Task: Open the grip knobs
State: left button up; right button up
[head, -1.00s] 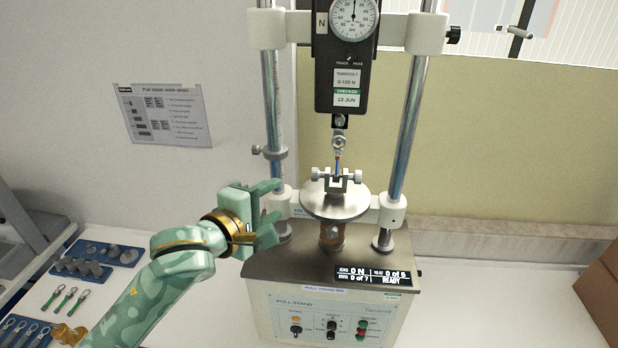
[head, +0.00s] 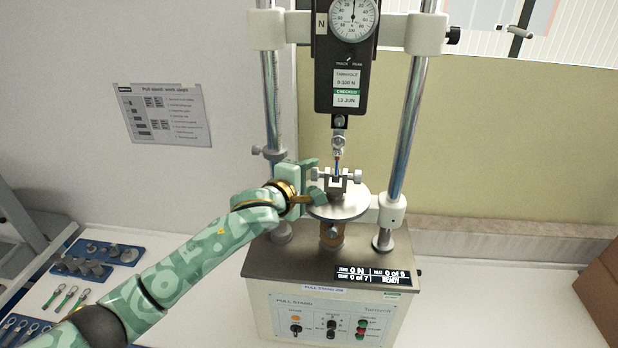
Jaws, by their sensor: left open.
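The small grip (head: 337,184) sits on the round metal plate (head: 345,207) of the pull stand. A grip knob (head: 357,176) sticks out on its right side. The left grip knob (head: 317,174) is close to my left gripper's fingers and partly hard to make out. My left gripper (head: 316,180) is open, at the left side of the grip. I cannot tell whether its fingers touch the knob. My right gripper is not in view.
Two steel columns (head: 414,120) flank the force gauge (head: 343,75). The control box (head: 330,285) with a lit display is below. Blue trays (head: 97,256) of fixtures and green-handled parts (head: 66,297) lie at left. A brown box (head: 602,285) stands at right.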

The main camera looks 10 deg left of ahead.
pick_arm(q)
jog(key=c, duration=1)
jog(key=shift+o, duration=0.2)
jog(key=shift+s+d, duration=0.1)
jog(key=shift+d, duration=0.1)
jog(key=shift+a+f+t+h, duration=0.1)
jog(key=shift+t+h, duration=0.2)
jog(key=shift+t, duration=0.1)
jog(key=t+b, duration=0.1)
jog(key=b, duration=0.1)
jog(key=f+m+t+b, duration=0.1)
jog(key=b, duration=0.1)
jog(key=t+h+b, duration=0.1)
jog(key=b, duration=0.1)
jog(key=shift+a+f+m, duration=0.1)
jog(key=shift+f+m, duration=0.2)
jog(key=shift+m, duration=0.1)
jog(key=shift+r+t+b, duration=0.2)
jog(key=shift+t+b, duration=0.3)
jog(key=shift+r, duration=0.1)
jog(key=o, duration=1)
jog(key=shift+c, duration=0.2)
